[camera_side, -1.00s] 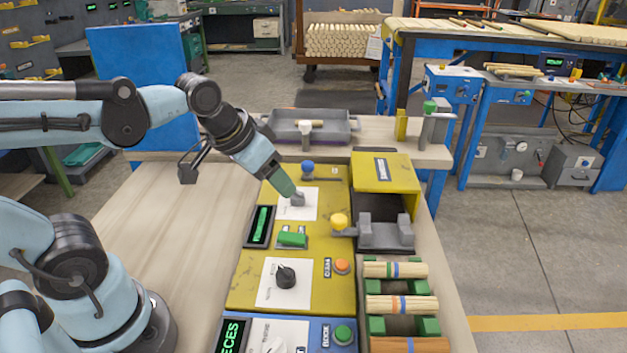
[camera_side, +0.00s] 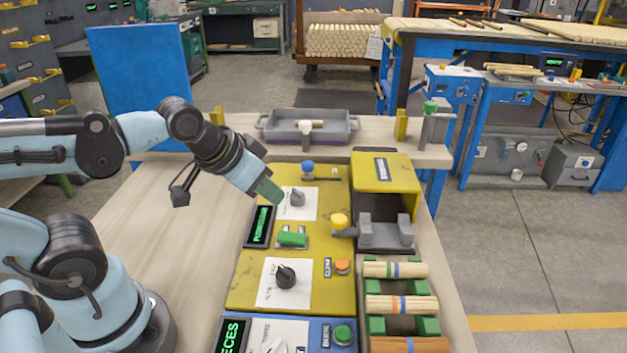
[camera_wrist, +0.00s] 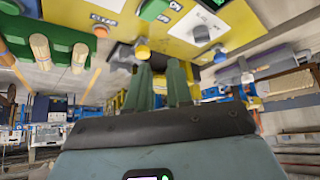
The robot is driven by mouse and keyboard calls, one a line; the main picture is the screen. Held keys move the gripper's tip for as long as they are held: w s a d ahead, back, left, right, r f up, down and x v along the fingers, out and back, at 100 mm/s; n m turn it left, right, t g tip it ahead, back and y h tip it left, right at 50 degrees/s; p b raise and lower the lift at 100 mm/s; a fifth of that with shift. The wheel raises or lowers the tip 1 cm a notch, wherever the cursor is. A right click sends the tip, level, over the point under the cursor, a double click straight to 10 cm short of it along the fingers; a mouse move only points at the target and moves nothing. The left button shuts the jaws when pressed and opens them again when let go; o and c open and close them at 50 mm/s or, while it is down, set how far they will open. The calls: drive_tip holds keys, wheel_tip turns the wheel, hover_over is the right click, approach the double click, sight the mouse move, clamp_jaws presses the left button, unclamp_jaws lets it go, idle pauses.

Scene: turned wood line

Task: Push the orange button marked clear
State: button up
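The orange button (camera_side: 342,266) sits on the right side of the yellow panel (camera_side: 245,290), beside a small dark label (camera_side: 327,267). In the wrist view the orange button (camera_wrist: 100,31) shows at upper left. My gripper (camera_side: 272,192) is above the panel's upper left, just left of the grey knob (camera_side: 297,198) and apart from it. It is well up and left of the orange button. In the wrist view my gripper's two green fingers (camera_wrist: 159,74) stand a little apart, with nothing seen held between them.
A black knob (camera_side: 286,277), green rocker (camera_side: 292,239) and lit display (camera_side: 260,226) share the panel. A blue-topped lever (camera_side: 307,167) and yellow knob (camera_side: 339,221) stand up from it. Turned rods (camera_side: 395,304) lie in a rack at right. Bare bench (camera_side: 170,220) lies left.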

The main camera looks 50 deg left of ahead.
clamp_jaws()
idle(1.3)
